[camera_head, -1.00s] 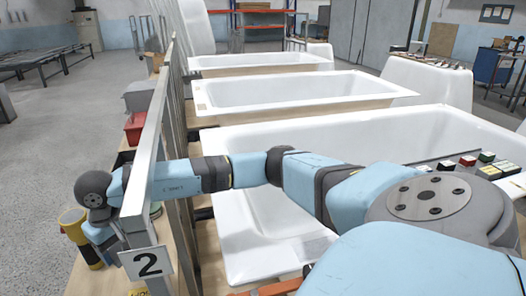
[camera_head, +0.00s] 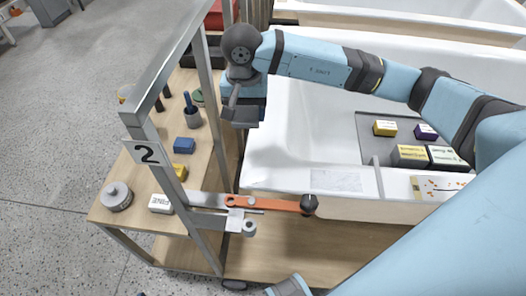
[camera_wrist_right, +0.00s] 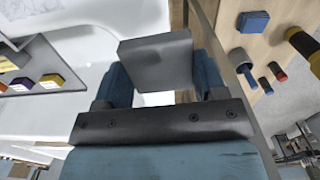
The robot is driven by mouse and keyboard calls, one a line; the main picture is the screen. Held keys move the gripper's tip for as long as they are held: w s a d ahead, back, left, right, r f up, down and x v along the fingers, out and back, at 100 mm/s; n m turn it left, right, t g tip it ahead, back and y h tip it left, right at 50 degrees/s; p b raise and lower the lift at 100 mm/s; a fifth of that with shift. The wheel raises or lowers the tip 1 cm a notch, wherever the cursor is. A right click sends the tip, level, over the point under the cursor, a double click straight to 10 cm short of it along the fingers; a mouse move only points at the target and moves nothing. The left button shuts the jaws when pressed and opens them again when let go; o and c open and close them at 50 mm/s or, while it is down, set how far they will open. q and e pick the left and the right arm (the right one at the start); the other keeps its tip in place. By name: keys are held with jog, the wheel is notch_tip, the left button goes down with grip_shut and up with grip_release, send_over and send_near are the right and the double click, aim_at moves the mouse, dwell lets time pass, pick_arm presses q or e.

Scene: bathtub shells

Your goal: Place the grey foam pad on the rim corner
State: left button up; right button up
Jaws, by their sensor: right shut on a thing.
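The grey foam pad (camera_wrist_right: 155,60) is held between the two blue fingers of my right gripper (camera_wrist_right: 160,80) in the right wrist view. In the head view my right gripper (camera_head: 240,108) points down, shut on the pad, above the left rim of the nearest white bathtub (camera_head: 285,120). My left gripper is not in view.
A metal post frame with a "2" sign (camera_head: 147,153) stands left of the tub. A grey tray (camera_head: 375,128) holds several coloured blocks.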

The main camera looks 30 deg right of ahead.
jog(key=s+r+m+p, duration=0.2)
jog(key=s+r+m, duration=0.2)
jog(key=r, duration=0.1)
jog(key=m, duration=0.1)
send_over(259, 169)
notch_tip(259, 169, down, 16)
jog(key=shift+r, duration=0.2)
notch_tip(259, 169, down, 4)
jog(key=shift+r, duration=0.25)
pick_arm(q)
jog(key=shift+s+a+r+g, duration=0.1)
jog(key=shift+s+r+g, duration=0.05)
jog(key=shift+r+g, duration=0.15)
pick_arm(e)
jog(key=shift+f, duration=0.2)
jog(key=o, duration=0.9)
